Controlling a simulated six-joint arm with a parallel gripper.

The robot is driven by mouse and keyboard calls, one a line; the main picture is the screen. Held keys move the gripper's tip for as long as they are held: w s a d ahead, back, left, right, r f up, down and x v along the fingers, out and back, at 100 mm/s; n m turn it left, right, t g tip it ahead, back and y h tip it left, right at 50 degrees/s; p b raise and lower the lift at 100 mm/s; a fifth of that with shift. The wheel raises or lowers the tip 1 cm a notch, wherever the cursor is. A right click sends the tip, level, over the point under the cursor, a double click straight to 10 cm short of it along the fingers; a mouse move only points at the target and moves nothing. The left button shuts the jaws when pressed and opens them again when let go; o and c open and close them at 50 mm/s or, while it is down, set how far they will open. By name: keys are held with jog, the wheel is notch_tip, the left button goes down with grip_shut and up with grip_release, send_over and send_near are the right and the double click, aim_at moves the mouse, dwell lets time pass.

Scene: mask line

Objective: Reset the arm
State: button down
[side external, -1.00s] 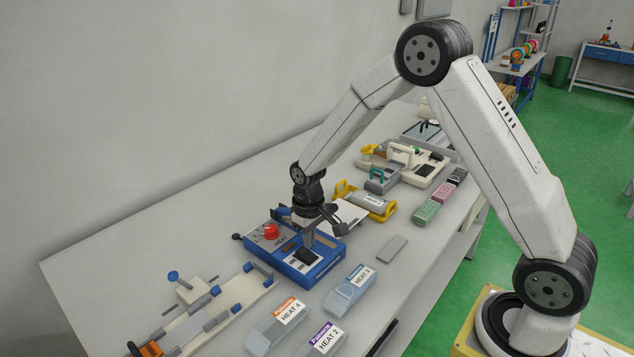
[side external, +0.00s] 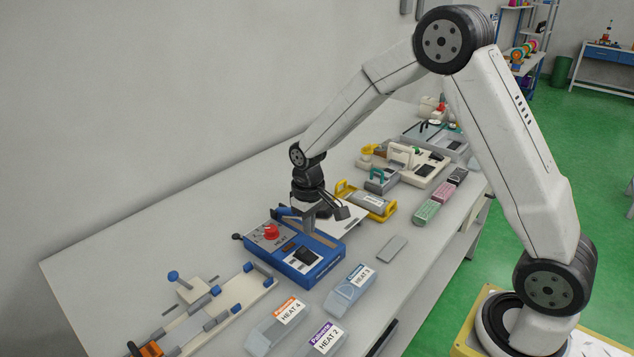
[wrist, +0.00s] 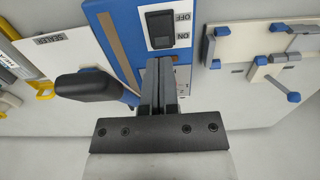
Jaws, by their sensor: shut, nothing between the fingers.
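My gripper (side external: 309,222) is shut and empty, pointing down just above the blue machine (side external: 294,259) with the red knob (side external: 271,232). I cannot tell from the side view whether the fingertips touch it. In the wrist view the shut fingers (wrist: 160,68) lie just beside the black ON/OFF switch (wrist: 160,30) on the blue machine (wrist: 124,32). My gripper hides part of the machine in both views.
A cream jig with blue clamps (side external: 218,305) lies left of the machine. Clear boxes labelled HEAT (side external: 352,290) stand in front. A yellow-handled tray (side external: 366,200) and a cream device (side external: 417,164) stand behind. A grey block (side external: 393,249) lies to the right.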

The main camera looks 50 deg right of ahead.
jog(key=s+a+r+t, duration=0.1)
jog(key=s+r, duration=0.1)
jog(key=s, duration=0.6)
jog(key=s+a+r+t, duration=0.1)
jog(key=s+r, duration=0.1)
jog(key=s, duration=0.6)
jog(key=shift+a+t, duration=0.2)
jog(key=shift+t, duration=0.1)
jog(key=shift+s, duration=0.1)
dwell(0.4)
